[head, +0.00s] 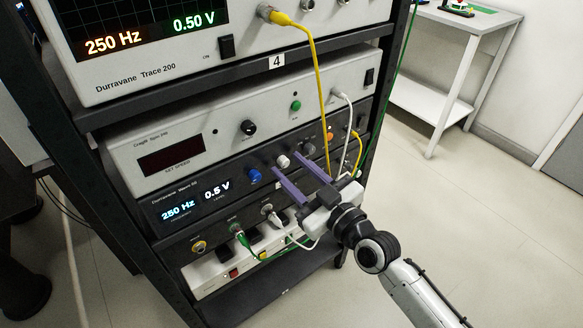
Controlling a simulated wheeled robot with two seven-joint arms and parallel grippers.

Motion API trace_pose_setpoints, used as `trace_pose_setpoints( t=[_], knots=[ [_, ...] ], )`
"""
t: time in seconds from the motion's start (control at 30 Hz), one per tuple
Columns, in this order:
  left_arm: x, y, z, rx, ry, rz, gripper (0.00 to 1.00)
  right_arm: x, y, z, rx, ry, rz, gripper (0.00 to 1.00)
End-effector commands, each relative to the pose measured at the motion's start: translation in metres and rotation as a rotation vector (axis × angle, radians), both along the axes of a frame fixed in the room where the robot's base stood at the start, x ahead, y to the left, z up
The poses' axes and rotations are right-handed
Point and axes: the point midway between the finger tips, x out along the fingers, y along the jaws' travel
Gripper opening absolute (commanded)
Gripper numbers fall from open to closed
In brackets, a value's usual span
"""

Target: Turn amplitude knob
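The dark generator unit (233,207) in the rack reads 250 Hz and 0.5 V. A blue knob (254,175) and a light grey knob (283,161) sit on its face; labels are too small to tell which one is amplitude. My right gripper (285,163) comes in from the lower right. Its two purple fingers are spread apart. The tips lie on either side of the light grey knob in the picture, with gaps visible; I cannot tell how deep they reach. The blue knob is outside the fingers, to the left. My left gripper is not in view.
Above are a white unit (170,131) with a dark display and an oscilloscope (136,77) reading 250 Hz, 0.50 V. Yellow (319,90), white (349,119) and green cables hang near the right gripper. A power strip (213,275) lies below. Floor at right is clear.

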Motion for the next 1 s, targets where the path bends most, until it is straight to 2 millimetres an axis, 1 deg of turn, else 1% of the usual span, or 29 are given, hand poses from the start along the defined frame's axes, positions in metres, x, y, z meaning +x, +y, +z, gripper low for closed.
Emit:
trace_pose_setpoints(
  t=[0.1, 0.3, 0.37, 0.5, 0.53, 0.77, 1.0],
  knots=[
    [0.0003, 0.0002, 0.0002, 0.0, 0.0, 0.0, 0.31, 0.003, 0.0025, 0.0008, 0.001, -0.001, 0.0, 0.36],
    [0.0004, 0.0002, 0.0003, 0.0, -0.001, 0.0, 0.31, 0.003, 0.0024, 0.0005, 0.001, -0.001, 0.0, 0.36],
    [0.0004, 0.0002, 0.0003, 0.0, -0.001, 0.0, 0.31, 0.0029, 0.0023, 0.0005, 0.001, -0.001, 0.0, 0.28],
    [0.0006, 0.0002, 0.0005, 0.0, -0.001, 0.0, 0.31, 0.0028, 0.0021, 0.0004, 0.0, 0.0, 0.0, 0.04],
    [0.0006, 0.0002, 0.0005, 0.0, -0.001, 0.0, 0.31, 0.0028, 0.0021, 0.0004, 0.0, 0.0, 0.0, 0.0],
    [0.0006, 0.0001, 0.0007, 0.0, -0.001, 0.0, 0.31, 0.0027, 0.0018, 0.0003, 0.01, 0.007, 0.0, 0.0],
    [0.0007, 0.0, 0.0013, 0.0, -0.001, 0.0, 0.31, 0.0028, 0.0019, 0.0004, 0.081, 0.059, 0.001, 0.0]
  ],
)
